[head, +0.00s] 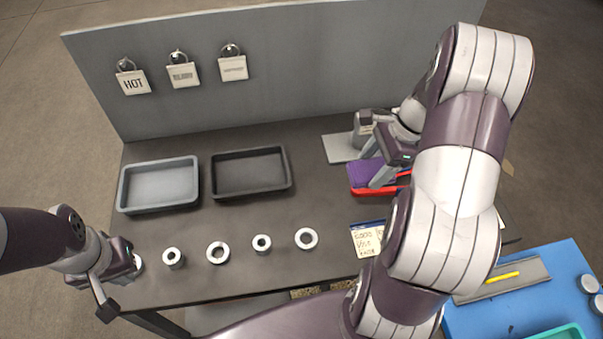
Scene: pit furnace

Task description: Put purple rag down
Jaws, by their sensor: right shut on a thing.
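The purple rag (367,173) lies at the right of the dark table, over a red tray or mat (365,191) whose edge shows beneath it. My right gripper (384,179) is at the rag's right side with its jaws shut on it. Part of the rag is hidden behind the gripper, and I cannot tell whether the rag is pressed on the red surface or just above it. My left gripper (121,289) is at the table's front left corner, apart from the rag, with its fingers apart.
A grey tray (122,192) and a black tray (250,192) stand at the back left. Several metal rings (217,252) line the front. A grey plate (338,148) lies behind the rag. A handwritten note (366,241) lies in front. A blue table (560,262) is at the right.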

